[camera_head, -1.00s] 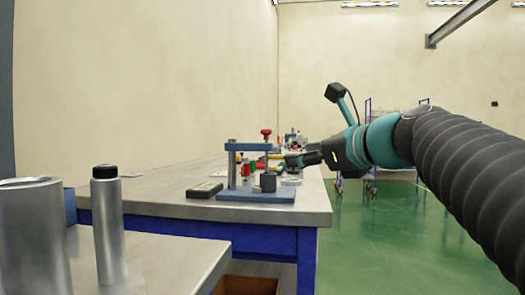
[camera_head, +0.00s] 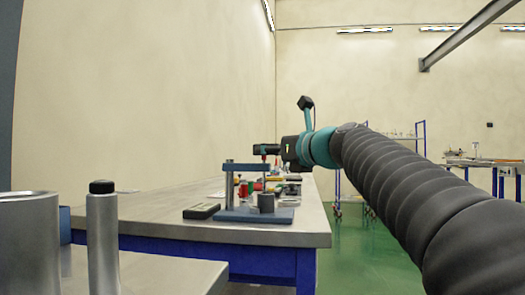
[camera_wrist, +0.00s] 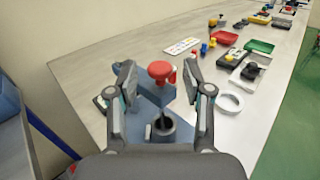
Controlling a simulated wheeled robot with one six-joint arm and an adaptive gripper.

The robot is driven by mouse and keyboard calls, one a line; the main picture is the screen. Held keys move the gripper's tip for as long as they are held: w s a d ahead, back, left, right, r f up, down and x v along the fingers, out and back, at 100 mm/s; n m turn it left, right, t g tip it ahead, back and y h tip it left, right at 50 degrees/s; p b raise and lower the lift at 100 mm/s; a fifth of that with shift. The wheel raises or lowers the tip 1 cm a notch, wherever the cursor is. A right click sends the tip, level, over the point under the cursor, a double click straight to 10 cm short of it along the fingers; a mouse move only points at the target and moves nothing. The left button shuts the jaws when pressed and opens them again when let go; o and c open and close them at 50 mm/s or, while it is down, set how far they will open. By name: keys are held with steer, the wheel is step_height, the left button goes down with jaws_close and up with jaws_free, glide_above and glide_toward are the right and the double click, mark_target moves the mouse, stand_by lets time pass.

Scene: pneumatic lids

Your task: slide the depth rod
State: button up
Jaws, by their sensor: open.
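The depth rod with its red knob (camera_wrist: 160,70) appears to rise through the crossbar of a blue stand (camera_wrist: 154,93). In the wrist view the knob lies between the two fingers of my gripper (camera_wrist: 158,80), which are spread open with gaps on both sides. In the head view my gripper (camera_head: 264,149) is level just above the stand's crossbar (camera_head: 246,166), and the knob is mostly hidden by it. A grey hollow cylinder (camera_head: 266,203) stands on the blue base (camera_head: 243,216); it also shows below the crossbar in the wrist view (camera_wrist: 170,130).
A dark flat device (camera_head: 201,211) lies left of the stand on the grey table (camera_head: 150,212). A white ring (camera_wrist: 230,102), red tray (camera_wrist: 223,37), green tray (camera_wrist: 259,46) and several small parts lie farther along. A metal cylinder (camera_head: 103,240) stands in the foreground.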

steer(key=shift+x, duration=1.45)
jaws_close()
